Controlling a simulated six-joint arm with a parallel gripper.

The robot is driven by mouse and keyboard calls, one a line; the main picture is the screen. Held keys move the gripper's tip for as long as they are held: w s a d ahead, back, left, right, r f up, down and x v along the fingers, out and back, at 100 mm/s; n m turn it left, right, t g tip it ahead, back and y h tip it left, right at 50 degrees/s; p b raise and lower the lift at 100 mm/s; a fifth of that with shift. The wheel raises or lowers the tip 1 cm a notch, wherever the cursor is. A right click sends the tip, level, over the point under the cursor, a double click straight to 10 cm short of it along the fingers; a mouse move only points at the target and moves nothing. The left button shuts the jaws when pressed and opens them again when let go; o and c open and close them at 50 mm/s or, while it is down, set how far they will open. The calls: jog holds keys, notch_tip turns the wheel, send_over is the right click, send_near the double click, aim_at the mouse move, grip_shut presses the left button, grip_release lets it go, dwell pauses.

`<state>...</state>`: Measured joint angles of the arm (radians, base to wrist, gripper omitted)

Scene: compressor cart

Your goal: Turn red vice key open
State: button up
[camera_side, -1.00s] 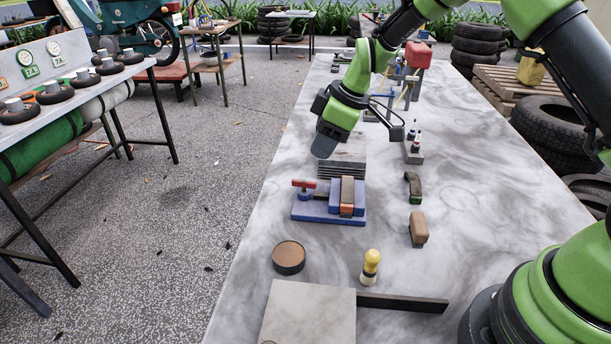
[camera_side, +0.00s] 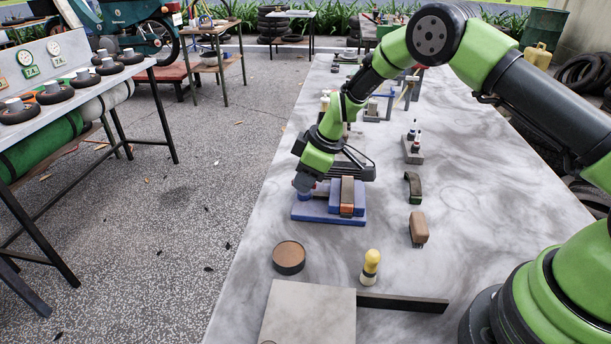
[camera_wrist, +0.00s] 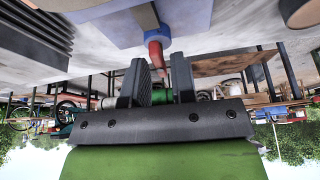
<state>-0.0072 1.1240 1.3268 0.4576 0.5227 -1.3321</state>
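The blue vice (camera_side: 325,217) sits on the marbled table, with a brown-and-grey block (camera_side: 347,196) between its jaws. My gripper (camera_side: 303,184) is low over the vice's left end and hides the red key in the side view. In the wrist view, the red key (camera_wrist: 155,52) stands out from a blue round post (camera_wrist: 152,32). There, my gripper (camera_wrist: 158,72) has its two dark fingers apart, one on each side of the key. Gaps seem to show between the key and the fingers, so it appears not clamped.
A round brown-topped tin (camera_side: 289,257), a yellow-topped brush (camera_side: 371,266) and a flat plate (camera_side: 308,314) lie nearer the camera. A brown block (camera_side: 418,229) and a dark green-ended piece (camera_side: 413,188) are to the right. A dark ribbed block (camera_wrist: 35,30) is beside the vice.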

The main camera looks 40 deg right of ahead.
grip_shut()
jog(key=shift+m, duration=0.4)
jog(key=m+h, duration=0.1)
jog(key=m, duration=0.1)
jog(key=shift+m+t, duration=0.4)
jog(key=m, duration=0.2)
jog(key=m+h, duration=0.1)
jog(key=shift+a+m+h, duration=0.15)
jog(key=shift+m+h, duration=0.15)
jog(key=shift+m, duration=0.1)
jog(key=m+h, duration=0.2)
jog(key=m, duration=0.3)
jog(key=shift+a+m+g+h, duration=0.1)
jog(key=shift+m+g+h, duration=0.2)
jog(key=shift+m, duration=0.85)
jog(key=shift+m+g+h, duration=0.2)
jog(key=shift+m+h, duration=0.2)
jog(key=shift+m, duration=0.75)
jog(key=shift+o, duration=1.5)
grip_release()
